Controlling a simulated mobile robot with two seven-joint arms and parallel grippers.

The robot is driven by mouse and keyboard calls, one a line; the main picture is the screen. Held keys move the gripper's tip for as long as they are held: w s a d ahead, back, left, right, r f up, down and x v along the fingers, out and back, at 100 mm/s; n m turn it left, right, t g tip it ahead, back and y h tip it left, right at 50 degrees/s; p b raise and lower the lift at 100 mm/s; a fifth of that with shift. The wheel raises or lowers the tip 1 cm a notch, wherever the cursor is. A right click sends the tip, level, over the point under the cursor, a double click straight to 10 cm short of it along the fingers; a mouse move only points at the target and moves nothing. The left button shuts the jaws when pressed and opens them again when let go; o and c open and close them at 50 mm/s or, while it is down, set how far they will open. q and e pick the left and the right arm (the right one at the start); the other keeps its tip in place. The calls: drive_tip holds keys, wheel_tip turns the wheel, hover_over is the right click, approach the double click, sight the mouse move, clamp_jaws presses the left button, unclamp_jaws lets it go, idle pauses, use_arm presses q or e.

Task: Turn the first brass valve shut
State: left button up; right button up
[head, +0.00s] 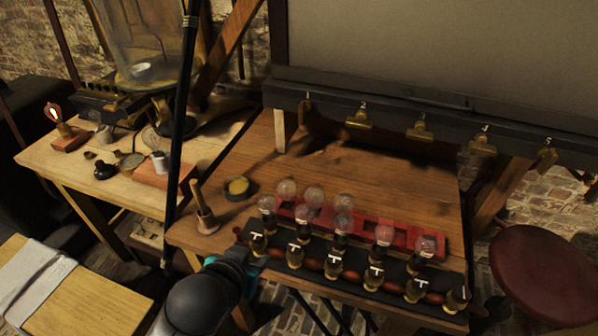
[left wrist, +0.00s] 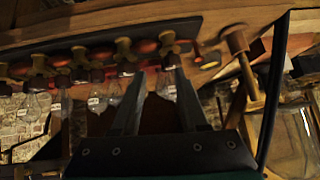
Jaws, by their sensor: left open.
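A row of brass valves with pale T-shaped handles stands on a dark strip (head: 313,269) along the table's front edge. The first brass valve (head: 258,242), at the left end, is upright; its handle position is hard to make out. My left gripper (head: 245,259) is just in front of and left of it, partly hidden by my own wrist. In the left wrist view the scene looks upside down, and the open, empty fingers (left wrist: 160,76) point at the end valve (left wrist: 168,44), which shows just beyond the tips. I cannot tell whether they touch. My right gripper is not visible.
Glass bulbs (head: 314,196) and a red rack (head: 400,236) stand behind the valves. A thin black pole (head: 180,120) rises nearby. A red stool (head: 545,272) is at right.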

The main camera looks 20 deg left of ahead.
use_arm(q)
drive_tip(key=w+r+t, duration=0.6)
drive_tip(key=w+r, duration=0.2)
drive_tip(key=r, duration=0.1)
drive_tip(key=t+h, duration=0.2)
drive_tip(key=t, duration=0.1)
approach(301, 114)
drive_tip(key=w, duration=0.9)
drive_tip(key=shift+w+d, duration=0.25)
clamp_jaws()
